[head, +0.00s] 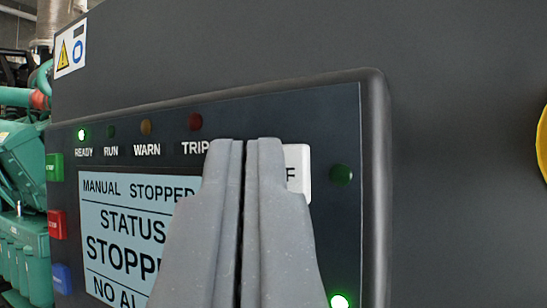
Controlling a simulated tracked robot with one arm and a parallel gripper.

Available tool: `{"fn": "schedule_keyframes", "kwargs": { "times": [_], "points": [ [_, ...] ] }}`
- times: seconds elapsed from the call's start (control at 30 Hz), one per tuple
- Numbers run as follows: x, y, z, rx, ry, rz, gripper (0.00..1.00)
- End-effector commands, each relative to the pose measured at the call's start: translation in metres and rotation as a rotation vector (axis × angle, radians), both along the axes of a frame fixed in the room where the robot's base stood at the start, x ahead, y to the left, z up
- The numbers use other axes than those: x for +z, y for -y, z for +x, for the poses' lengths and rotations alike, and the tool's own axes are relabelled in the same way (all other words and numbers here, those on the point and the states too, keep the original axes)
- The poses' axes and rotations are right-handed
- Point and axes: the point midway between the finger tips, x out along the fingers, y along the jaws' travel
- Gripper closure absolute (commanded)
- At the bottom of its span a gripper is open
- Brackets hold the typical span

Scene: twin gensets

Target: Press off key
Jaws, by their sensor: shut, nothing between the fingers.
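The off key is a white square key (299,172) on the right side of the dark control panel (270,108). Only its right part shows, with the letter F; my gripper covers the rest. My gripper (244,145) is shut and empty, its fingertips in front of the key's left part. I cannot tell whether the tips touch the key. The screen (120,230) reads MANUAL STOPPED and STATUS, with its right side hidden behind my gripper. The READY lamp (82,135) is lit green; the RUN, WARN and TRIP lamps look dark.
Green, red and blue buttons (57,224) line the panel's left edge. A lit green lamp (339,301) is at the lower right, a dark green one (342,174) above it. A yellow round part (543,143) is at the right edge. Green machinery (22,190) stands at left.

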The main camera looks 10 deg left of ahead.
Motion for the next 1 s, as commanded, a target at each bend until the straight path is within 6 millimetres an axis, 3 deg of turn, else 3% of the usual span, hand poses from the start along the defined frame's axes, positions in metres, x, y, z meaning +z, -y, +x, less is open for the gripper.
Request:
{"fn": "schedule_keyframes", "kwargs": {
  "times": [1.0],
  "points": [
    [-0.001,-0.005,-0.016,-0.001,-0.001,0.0,1.0]
  ]
}}
